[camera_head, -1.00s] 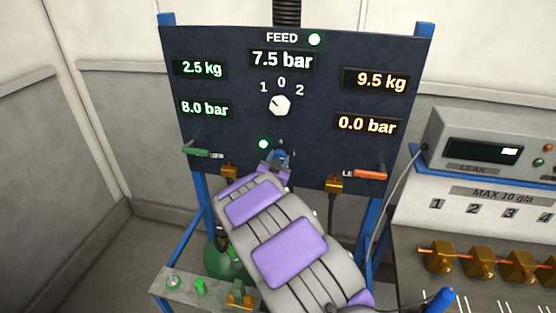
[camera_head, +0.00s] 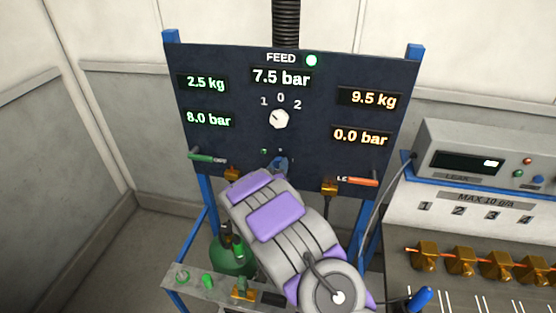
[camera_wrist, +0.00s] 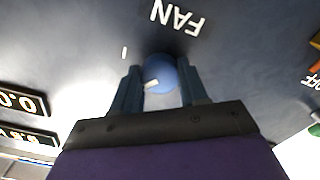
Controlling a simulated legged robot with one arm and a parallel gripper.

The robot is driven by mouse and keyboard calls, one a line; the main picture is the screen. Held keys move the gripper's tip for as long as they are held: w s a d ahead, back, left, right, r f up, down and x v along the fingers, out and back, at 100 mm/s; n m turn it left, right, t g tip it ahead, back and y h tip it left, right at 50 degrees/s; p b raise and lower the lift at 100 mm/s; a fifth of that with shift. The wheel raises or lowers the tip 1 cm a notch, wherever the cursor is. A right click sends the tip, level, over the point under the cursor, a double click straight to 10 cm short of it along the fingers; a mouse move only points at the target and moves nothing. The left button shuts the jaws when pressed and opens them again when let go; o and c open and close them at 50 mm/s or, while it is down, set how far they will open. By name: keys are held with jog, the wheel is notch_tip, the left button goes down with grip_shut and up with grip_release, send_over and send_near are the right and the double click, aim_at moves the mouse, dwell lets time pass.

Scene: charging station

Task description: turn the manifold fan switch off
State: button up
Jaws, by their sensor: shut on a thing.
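The fan switch is a round blue knob (camera_wrist: 160,72) with a small white mark on its lower left edge. It sits beside the upside-down FAN label (camera_wrist: 176,17) on the dark panel. In the wrist view, my gripper (camera_wrist: 158,68) has a finger on each side of the knob and is shut on it. In the head view, my gripper (camera_head: 281,164) is at the panel's lower middle, and my arm hides much of it and the switch. A small green light (camera_head: 263,151) just above it looks dim.
The dark panel (camera_head: 230,60) has a white selector knob (camera_head: 279,119), a green lever (camera_head: 203,157) at left and an orange lever (camera_head: 363,182) at right. A green cylinder (camera_head: 232,257) stands below. A bench with brass valves (camera_head: 425,256) is at right.

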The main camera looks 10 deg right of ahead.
jog(key=n+p, duration=0.1)
jog(key=n, duration=0.1)
jog(key=n+p, duration=0.2)
jog(key=n, duration=0.1)
jog(key=shift+a+r+n, duration=0.15)
jog(key=shift+r+n, duration=0.15)
jog(key=shift+f+n+p, duration=0.15)
jog(key=shift+n+p, duration=0.5)
jog(key=shift+n, duration=0.95)
jog(key=shift+f+n, duration=0.1)
jog(key=shift+n, duration=0.2)
jog(key=o, duration=1.1)
jog(key=shift+w+a+f, duration=0.1)
jog(key=shift+a, duration=0.05)
jog(key=shift+c, duration=0.2)
jog(key=shift+s, duration=0.3)
jog(key=v, duration=1.7)
jog(key=shift+b, duration=0.3)
